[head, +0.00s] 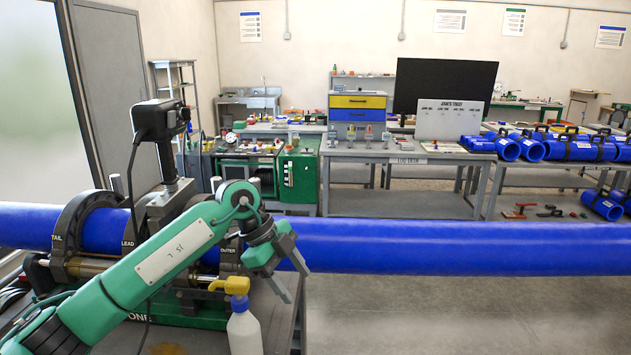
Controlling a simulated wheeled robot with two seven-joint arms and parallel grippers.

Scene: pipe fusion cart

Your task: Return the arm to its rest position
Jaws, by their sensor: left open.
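My left arm (170,255), green with dark joints, reaches in from the lower left across the fusion machine. My left gripper (291,275) hangs in front of the long blue pipe (450,245), its fingers apart and pointing down to the right. I see nothing between the fingers. Whether it touches the pipe cannot be told. My right arm and gripper are not in view.
Dark clamp rings (88,225) hold the pipe on the left. A spray bottle (243,328) with a yellow head stands just below my left gripper. Open floor (470,315) lies at the lower right. Workbenches (400,155) and blue fittings (580,148) stand behind the pipe.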

